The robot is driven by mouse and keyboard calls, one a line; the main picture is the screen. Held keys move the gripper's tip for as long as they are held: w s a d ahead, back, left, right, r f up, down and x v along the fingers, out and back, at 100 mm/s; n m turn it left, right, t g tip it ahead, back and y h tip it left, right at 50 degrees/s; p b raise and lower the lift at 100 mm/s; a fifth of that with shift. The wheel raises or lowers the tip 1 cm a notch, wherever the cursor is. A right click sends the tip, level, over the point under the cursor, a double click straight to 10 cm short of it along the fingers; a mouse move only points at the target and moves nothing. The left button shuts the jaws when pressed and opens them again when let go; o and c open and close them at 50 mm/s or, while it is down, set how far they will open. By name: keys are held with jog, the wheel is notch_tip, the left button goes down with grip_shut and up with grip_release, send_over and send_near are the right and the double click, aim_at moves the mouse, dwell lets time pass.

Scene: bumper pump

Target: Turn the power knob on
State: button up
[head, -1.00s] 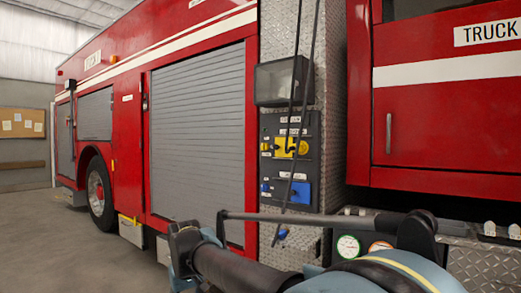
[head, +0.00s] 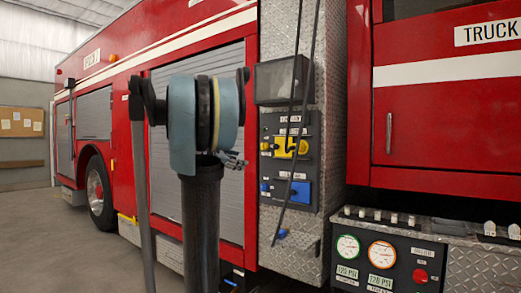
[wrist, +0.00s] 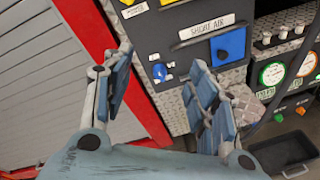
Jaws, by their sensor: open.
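A dark bumper panel stands at lower right in the head view. It carries a red knob (head: 421,276), with labels around it too small to read, so I cannot confirm which knob is the power knob. A green-ringed gauge (head: 347,246) and an orange-ringed gauge (head: 382,254) are to its left. My gripper (wrist: 160,78) is open and empty. In the wrist view its fingers are spread in front of a dark side panel with a small blue knob (wrist: 159,72) and a blue plate (wrist: 228,46). In the head view my gripper is mostly hidden behind my arm.
Red truck bodywork (head: 450,120) rises above the bumper panel. A diamond-plate column (head: 333,120) and dark hoses or rods stand by the side panel. A grey roller shutter (head: 170,190) is at left. A black tray (wrist: 288,152) is low at right in the wrist view.

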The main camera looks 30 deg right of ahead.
jog(key=w+d+r+n+h, duration=0.2)
jog(key=w+d+r+n, duration=0.1)
jog(key=w+r, duration=0.2)
send_near(262, 145)
jog(key=shift+t, duration=0.3)
jog(key=x, duration=1)
jog(key=shift+w+d+f, duration=0.1)
jog(key=shift+f, duration=0.2)
jog(key=shift+c, duration=0.3)
jog(key=c, duration=1)
